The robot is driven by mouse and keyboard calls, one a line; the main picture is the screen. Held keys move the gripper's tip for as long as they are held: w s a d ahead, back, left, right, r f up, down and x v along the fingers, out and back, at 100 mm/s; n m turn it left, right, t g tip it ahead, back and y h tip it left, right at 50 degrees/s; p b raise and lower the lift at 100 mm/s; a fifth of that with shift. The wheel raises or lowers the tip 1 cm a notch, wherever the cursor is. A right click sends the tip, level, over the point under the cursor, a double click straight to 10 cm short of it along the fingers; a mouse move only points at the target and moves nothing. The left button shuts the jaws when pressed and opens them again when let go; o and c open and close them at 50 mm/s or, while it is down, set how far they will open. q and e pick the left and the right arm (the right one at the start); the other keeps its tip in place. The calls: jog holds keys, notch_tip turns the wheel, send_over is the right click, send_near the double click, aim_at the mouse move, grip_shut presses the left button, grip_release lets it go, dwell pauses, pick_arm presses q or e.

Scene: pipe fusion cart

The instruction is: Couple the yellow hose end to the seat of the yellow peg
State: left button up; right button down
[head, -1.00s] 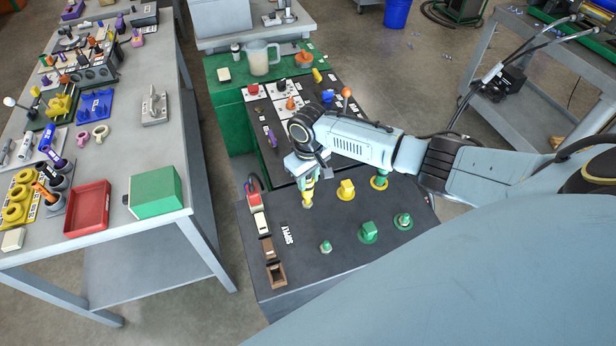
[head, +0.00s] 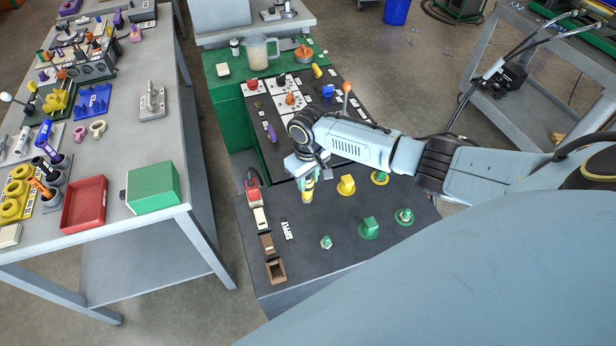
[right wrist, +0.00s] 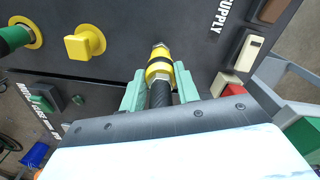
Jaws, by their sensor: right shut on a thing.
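My right gripper (head: 308,180) is shut around the yellow hose end (head: 307,191), above the dark cart top at its far left part. In the right wrist view the hose end (right wrist: 159,70) is a yellow collar with a metal tip, on a black hose between two pale green fingers (right wrist: 158,92). I cannot tell whether its tip touches the top. The yellow square peg (head: 346,186) stands on a round yellow base, to the right of the hose end and apart from it. It also shows in the right wrist view (right wrist: 85,43). My left gripper is not in view.
A green fitting on a yellow ring (head: 380,178) stands right of the yellow peg. A green square peg (head: 369,228) and green fittings (head: 404,217) (head: 326,242) stand nearer. Switches (head: 268,243) line the left edge. A bench with a red tray (head: 85,207) is further left.

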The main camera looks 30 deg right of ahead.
jog(key=shift+f+b, duration=0.5)
jog(key=shift+f, duration=0.4)
jog(key=c, duration=0.9)
grip_release()
jog(key=shift+c, duration=0.2)
jog(key=shift+r, duration=0.15)
notch_tip(320, 180, up, 13)
jog(key=shift+r+p, duration=0.15)
jog(key=shift+p, duration=0.45)
